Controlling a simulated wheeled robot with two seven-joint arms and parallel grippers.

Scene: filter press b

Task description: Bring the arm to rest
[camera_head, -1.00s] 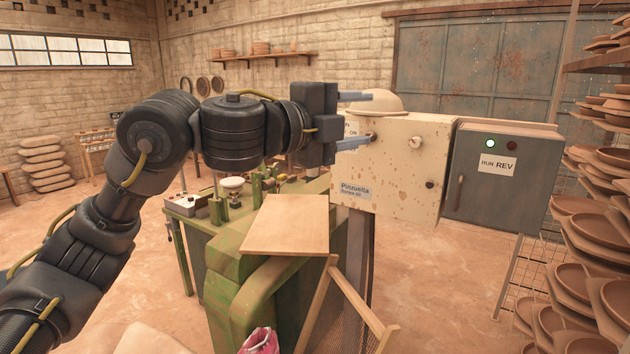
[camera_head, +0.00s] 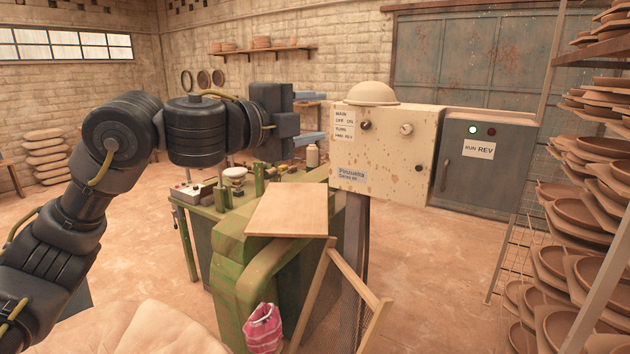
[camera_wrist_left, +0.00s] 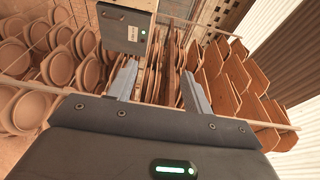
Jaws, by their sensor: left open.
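My left gripper (camera_head: 309,118) is open and empty in the head view, held in the air above the green press (camera_head: 232,262), to the left of the cream control box (camera_head: 385,150). Its two grey fingers point right, with a gap between them and the box. In the left wrist view the two fingers (camera_wrist_left: 160,88) stand wide apart with nothing between them. My right gripper is not in view.
A grey cabinet (camera_head: 483,170) with a lit green lamp adjoins the cream box. A wooden board (camera_head: 288,210) lies on the press, near a wooden frame (camera_head: 355,290). Racks of clay plates (camera_head: 590,215) fill the right side.

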